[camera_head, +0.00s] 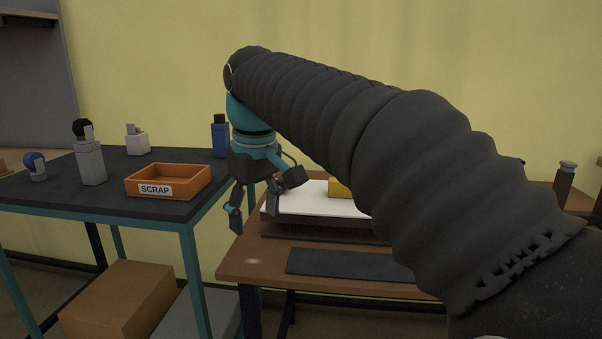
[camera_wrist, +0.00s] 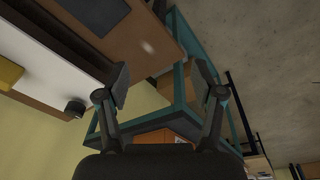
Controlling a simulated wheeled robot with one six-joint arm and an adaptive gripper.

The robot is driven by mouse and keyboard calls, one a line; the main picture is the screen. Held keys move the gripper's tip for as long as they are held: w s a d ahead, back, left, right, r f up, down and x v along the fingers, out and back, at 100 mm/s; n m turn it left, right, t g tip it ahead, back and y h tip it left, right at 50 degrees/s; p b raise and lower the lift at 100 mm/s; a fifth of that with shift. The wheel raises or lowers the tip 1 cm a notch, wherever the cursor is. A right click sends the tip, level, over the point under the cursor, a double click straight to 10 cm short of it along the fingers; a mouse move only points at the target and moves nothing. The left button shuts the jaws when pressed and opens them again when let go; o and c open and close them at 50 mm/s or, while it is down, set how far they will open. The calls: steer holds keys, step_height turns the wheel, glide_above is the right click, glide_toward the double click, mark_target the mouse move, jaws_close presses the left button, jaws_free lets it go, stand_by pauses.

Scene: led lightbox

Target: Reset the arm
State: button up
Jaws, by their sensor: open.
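My gripper (camera_head: 253,212) hangs from the end of my dark-sleeved arm, pointing down between the dark table and the brown table. Its two fingers are spread apart with nothing between them. In the wrist view the open fingers (camera_wrist: 162,85) show over the teal table frame and the corner of the brown table. My arm crosses the head view from lower right to upper middle and hides part of the brown table.
The dark table (camera_head: 110,206) at left holds an orange SCRAP bin (camera_head: 190,183), a blue bottle (camera_head: 220,138) and several small objects. The brown table (camera_head: 238,262) bears a white panel (camera_head: 310,205), a yellow block (camera_head: 340,188) and a dark mat (camera_head: 345,264). A cardboard box (camera_head: 118,300) stands below.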

steer(key=s+d+f+m+t, duration=0.2)
steer(key=s+d+f+m, duration=0.2)
steer(key=s+d+f, duration=0.5)
steer(key=s+d+f+m+t, duration=0.2)
steer(key=s+d+f+m, duration=0.3)
steer(key=s+d+f, duration=0.4)
steer(key=d, duration=0.5)
steer(key=shift+d+f+h, duration=0.2)
steer(key=shift+d+h, duration=0.05)
steer(key=shift+h, duration=0.15)
